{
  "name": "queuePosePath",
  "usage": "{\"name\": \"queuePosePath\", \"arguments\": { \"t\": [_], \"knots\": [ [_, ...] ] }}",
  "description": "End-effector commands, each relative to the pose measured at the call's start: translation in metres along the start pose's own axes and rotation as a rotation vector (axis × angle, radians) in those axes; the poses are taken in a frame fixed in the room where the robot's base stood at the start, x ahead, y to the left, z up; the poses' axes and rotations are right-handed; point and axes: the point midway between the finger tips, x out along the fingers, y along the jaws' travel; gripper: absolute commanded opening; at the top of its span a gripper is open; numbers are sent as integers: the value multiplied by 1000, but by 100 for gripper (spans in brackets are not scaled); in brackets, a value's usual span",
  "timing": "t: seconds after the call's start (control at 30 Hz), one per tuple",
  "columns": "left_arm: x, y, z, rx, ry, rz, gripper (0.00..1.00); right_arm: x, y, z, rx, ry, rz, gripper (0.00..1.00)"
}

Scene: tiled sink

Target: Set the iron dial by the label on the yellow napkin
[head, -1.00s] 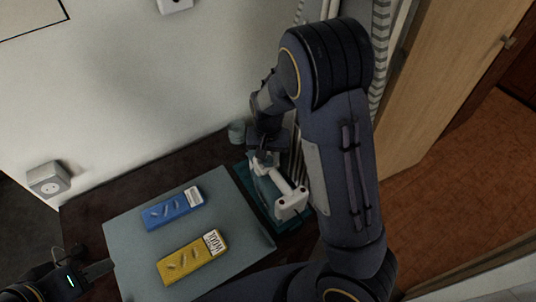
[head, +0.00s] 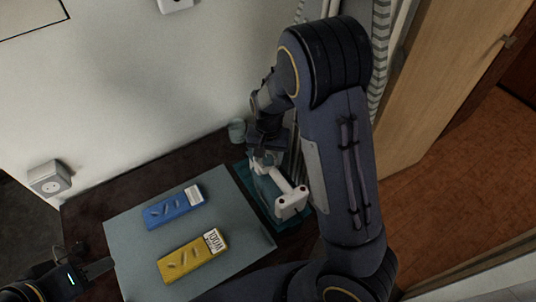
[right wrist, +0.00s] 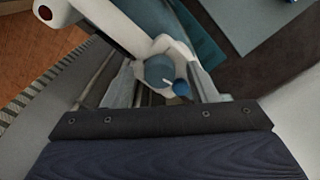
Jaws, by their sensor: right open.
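A yellow folded napkin (head: 192,260) lies on the grey board in the head view; its white label (head: 214,241) appears to read WOOL, upside down. A blue folded napkin (head: 173,208) with a small white label lies behind it. The white iron (head: 291,203) stands on a teal mat (head: 243,174) at the board's right. In the right wrist view, the iron's round blue dial (right wrist: 160,70) with a pale pointer mark sits between my open right gripper's (right wrist: 162,82) fingers. I cannot tell whether they touch it. My left gripper (head: 102,268) is at the lower left, its jaws unclear.
The grey board (head: 125,240) covers much of the dark table (head: 85,217). A small greenish cup (head: 237,131) stands near the wall behind the iron. A wall socket (head: 49,178) is at the left. My right arm hides the area right of the iron.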

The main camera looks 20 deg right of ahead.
Motion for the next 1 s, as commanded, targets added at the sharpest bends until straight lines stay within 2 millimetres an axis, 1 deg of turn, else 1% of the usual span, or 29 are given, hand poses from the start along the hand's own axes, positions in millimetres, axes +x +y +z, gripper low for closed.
{"name": "queuePosePath", "arguments": {
  "t": [0.13, 0.2, 0.27, 0.5, 0.63, 0.77, 1.0],
  "knots": [
    [0, 0, 0, 0, 0, 0, 36, -2, 0, 0, -1, 0, 0, 53],
    [0, 0, 0, 0, 0, 0, 36, -7, -1, 0, -2, 2, -1, 53],
    [0, 0, 0, 0, 0, 0, 36, -15, -1, 0, -3, 2, -3, 53],
    [1, 0, 1, 0, 0, 0, 36, -57, -1, 0, -1, 3, -4, 53],
    [1, -1, 1, 0, 0, 0, 36, -71, -1, 0, -1, 2, -3, 53],
    [1, -1, 1, 0, 0, 0, 36, -78, 0, 0, -1, 0, 0, 53],
    [1, -1, 1, 0, 0, 0, 36, -78, 0, 0, 0, 0, 0, 53]
  ]
}}
